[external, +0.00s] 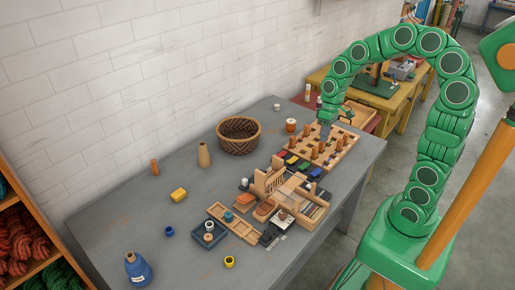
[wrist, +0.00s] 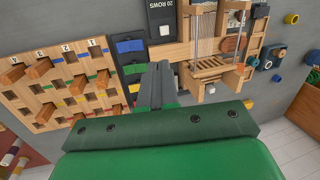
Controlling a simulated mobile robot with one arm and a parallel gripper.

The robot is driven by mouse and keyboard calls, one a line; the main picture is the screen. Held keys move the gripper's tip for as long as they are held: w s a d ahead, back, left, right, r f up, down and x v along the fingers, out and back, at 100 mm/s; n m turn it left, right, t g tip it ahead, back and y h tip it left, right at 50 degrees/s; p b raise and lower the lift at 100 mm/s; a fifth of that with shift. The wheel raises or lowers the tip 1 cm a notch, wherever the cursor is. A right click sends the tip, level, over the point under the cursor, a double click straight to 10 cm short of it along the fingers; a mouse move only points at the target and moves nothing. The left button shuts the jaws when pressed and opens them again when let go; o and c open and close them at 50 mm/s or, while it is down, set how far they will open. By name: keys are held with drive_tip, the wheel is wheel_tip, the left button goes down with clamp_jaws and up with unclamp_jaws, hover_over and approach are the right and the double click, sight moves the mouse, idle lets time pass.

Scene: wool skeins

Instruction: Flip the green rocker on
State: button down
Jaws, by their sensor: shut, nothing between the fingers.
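The green rocker (wrist: 134,69) shows in the wrist view on a dark panel, just below a blue rocker (wrist: 130,46). My gripper (wrist: 160,68) is shut and empty, with its fingertips to the right of the green rocker in that view. The fingers and gripper body hide the lower part of the panel. In the external view the green rocker (external: 303,165) is small, in a row of coloured rockers. I cannot tell which way the green rocker is tilted.
A wooden pegboard (wrist: 44,112) with several pegs stands left of the rockers in the wrist view. A wooden frame with rods (wrist: 208,68) stands to the right. A woven basket (external: 238,148) is at the table's back. The grey table (external: 130,215) has free room on its left.

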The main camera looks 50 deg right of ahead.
drive_tip(key=y, duration=0.1)
hover_over(302, 167)
drive_tip(key=d, duration=0.4)
wheel_tip(302, 167, down, 6)
drive_tip(key=shift+d+f+m+t, duration=0.25)
drive_tip(key=shift+d+m+t, duration=0.15)
drive_tip(key=shift+d+m, duration=0.1)
drive_tip(key=x, duration=1.4)
